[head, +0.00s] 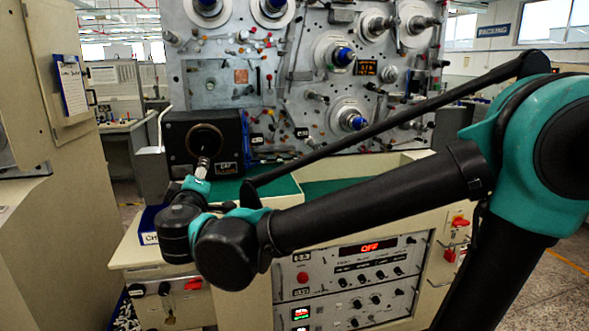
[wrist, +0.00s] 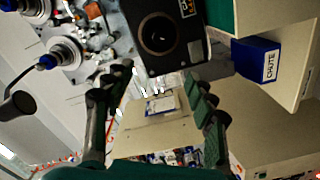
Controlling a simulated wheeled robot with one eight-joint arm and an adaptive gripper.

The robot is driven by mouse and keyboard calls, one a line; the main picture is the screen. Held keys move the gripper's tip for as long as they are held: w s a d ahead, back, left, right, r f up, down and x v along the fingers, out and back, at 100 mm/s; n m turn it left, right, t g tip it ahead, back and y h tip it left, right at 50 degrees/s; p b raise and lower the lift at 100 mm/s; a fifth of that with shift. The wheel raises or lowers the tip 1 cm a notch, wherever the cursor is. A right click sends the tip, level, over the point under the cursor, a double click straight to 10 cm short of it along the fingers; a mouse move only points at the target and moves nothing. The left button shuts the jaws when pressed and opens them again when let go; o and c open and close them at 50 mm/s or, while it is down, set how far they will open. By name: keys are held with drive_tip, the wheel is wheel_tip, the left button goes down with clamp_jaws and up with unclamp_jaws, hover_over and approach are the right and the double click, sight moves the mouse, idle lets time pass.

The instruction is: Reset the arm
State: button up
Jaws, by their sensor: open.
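My gripper is open and empty in the wrist view (wrist: 155,105), its two dark fingers spread wide apart. Nothing shows between the fingers but the background. In the head view my arm reaches from the right across the front of the winding machine (head: 225,85). Its wrist is bent upward near the black box with a round opening (head: 203,140), and the gripper's fingers are not clear there. The black box also shows at the top of the wrist view (wrist: 160,35), beyond the fingers.
A blue bin marked CHUTE (wrist: 256,60) sits beside the black box. Spindles with blue hubs (head: 352,121) stick out from the machine's panel. A control panel (head: 350,275) with a red display is below my arm. A beige cabinet (head: 50,200) stands at the left.

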drive_tip(key=w+d+f+m+g+h, duration=0.35)
drive_tip(key=d+f, duration=0.65)
drive_tip(key=d, duration=0.4)
drive_tip(key=w+d+f+m+g+h, duration=0.35)
drive_tip(key=d+f, duration=0.55)
drive_tip(key=d, duration=0.6)
drive_tip(key=s+d+f+m+g+y, duration=0.3)
drive_tip(key=s+d+f+m+g, duration=0.3)
drive_tip(key=s+d+f, duration=0.7)
drive_tip(key=shift+s+d+f+m, duration=0.25)
drive_tip(key=shift+s+f+m, duration=0.55)
drive_tip(key=shift+f, duration=1.15)
